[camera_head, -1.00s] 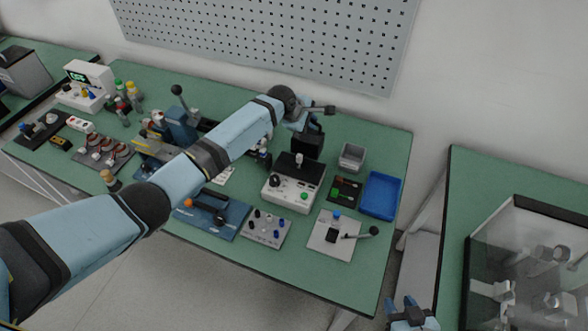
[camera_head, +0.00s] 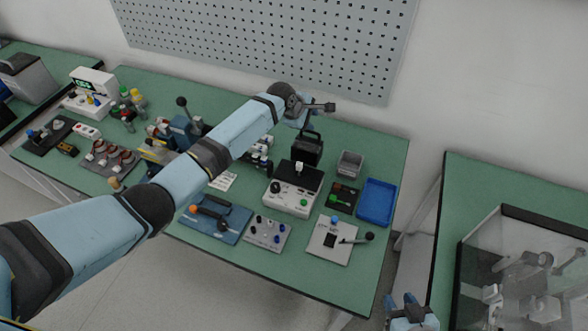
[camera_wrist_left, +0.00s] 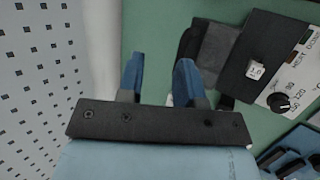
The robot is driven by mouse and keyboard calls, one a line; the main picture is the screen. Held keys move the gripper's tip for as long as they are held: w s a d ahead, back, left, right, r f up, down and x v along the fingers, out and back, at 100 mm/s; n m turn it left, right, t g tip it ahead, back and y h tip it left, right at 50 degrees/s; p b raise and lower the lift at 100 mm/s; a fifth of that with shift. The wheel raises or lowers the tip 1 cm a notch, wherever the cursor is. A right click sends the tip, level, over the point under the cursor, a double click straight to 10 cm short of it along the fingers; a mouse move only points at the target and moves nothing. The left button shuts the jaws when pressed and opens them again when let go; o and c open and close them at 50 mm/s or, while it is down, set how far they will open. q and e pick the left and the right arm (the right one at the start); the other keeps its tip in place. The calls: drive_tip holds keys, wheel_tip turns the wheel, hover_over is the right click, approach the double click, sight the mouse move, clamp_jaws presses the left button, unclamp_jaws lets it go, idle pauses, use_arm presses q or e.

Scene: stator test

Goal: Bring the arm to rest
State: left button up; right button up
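My left arm (camera_head: 195,175) reaches in from the left across the green workbench, held above it. Its gripper (camera_head: 314,113) is near the back of the bench, close to a black box-like device with a handle (camera_head: 307,148). In the left wrist view my left gripper (camera_wrist_left: 160,75) has its two blue fingers apart with nothing between them; green bench top shows in the gap. My right gripper (camera_head: 404,303) is at the bottom edge, right of the bench; its two blue fingers appear apart and nothing shows between them.
Below the left gripper stands a white control box with a dark top (camera_head: 292,198). A grey bin (camera_head: 350,163), a blue tray (camera_head: 377,202) and a white lever plate (camera_head: 332,240) are at the right. A perforated panel (camera_head: 270,40) hangs behind. A glass-sided case (camera_head: 520,270) stands on the right-hand bench.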

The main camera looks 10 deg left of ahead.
use_arm(q)
drive_tip(key=shift+r, duration=0.45)
use_arm(e)
drive_tip(key=shift+r, duration=0.6)
drive_tip(key=shift+f, duration=0.3)
